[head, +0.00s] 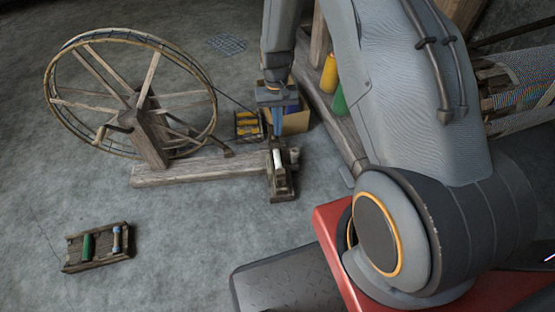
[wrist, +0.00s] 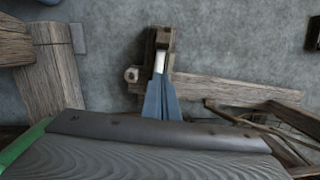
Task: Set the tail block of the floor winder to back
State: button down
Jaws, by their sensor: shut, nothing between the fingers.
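The floor winder has a large spoked wheel (head: 130,95) on a long wooden base beam (head: 190,168), which also shows in the wrist view (wrist: 230,88). Its tail block (head: 281,187) is a small dark wooden block at the beam's right end, and it shows at the top middle of the wrist view (wrist: 163,36). A white cylinder (head: 278,160) sits upon the block, partly hidden. My gripper (head: 277,133) points down just above it, with its blue fingers (wrist: 161,88) shut and empty. Whether the fingertips touch the block or cylinder I cannot tell.
A cardboard box (head: 296,122) and a small crate of yellow spools (head: 247,124) stand behind the block. Yellow (head: 329,74) and green (head: 339,102) cones stand by a loom beam at right. A wooden bobbin tray (head: 97,247) lies front left on otherwise open floor.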

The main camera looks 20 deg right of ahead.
jog(key=b, duration=0.4)
send_near(280, 170)
jog(key=w+f, duration=0.2)
jog(key=f, duration=0.1)
jog(key=w+f, duration=0.2)
jog(key=shift+d+f, duration=0.1)
jog(key=shift+d, duration=0.3)
jog(key=shift+s+a+f, duration=0.1)
jog(key=shift+s+f, duration=0.1)
jog(key=shift+s, duration=0.35)
jog(key=shift+s+a+f, duration=0.1)
jog(key=shift+s+f, duration=0.1)
jog(key=shift+s, duration=0.3)
jog(key=shift+s+a+f+b, duration=0.1)
jog(key=shift+s+f+b, duration=0.2)
jog(key=shift+s, duration=0.3)
jog(key=shift+s+a+r+p, duration=0.1)
jog(key=shift+s+a+p, duration=0.05)
jog(key=shift+s+p, duration=1)
jog(key=shift+w, duration=0.1)
